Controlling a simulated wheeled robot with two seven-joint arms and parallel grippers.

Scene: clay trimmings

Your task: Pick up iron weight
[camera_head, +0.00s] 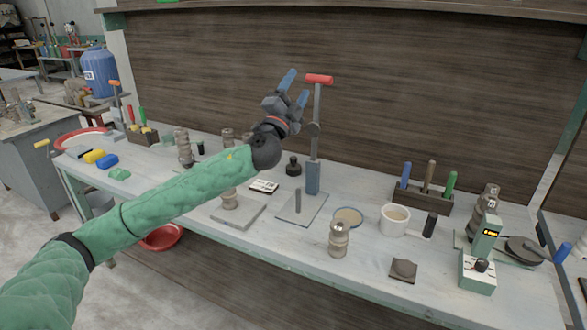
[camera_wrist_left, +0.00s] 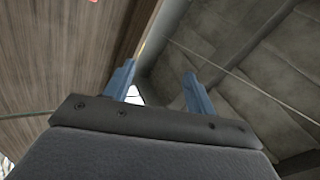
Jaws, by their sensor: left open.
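A small black weight with a round knob (camera_head: 293,167) stands upright on the workbench, just left of the grey upright post of the red-handled press. It looks like the iron weight. My left gripper (camera_head: 298,83) is raised well above the bench, in front of the wooden back panel, with its blue fingers pointing up. It is open and empty, apart from the weight and higher than it. The left wrist view shows the two spread blue fingers (camera_wrist_left: 159,68) with nothing between them; no weight shows there. My right gripper is not in view.
The red-handled press (camera_head: 314,178) stands right beside the weight. A dark-and-white box (camera_head: 264,187) lies to its left. The wooden panel (camera_head: 420,90) closes off the back.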

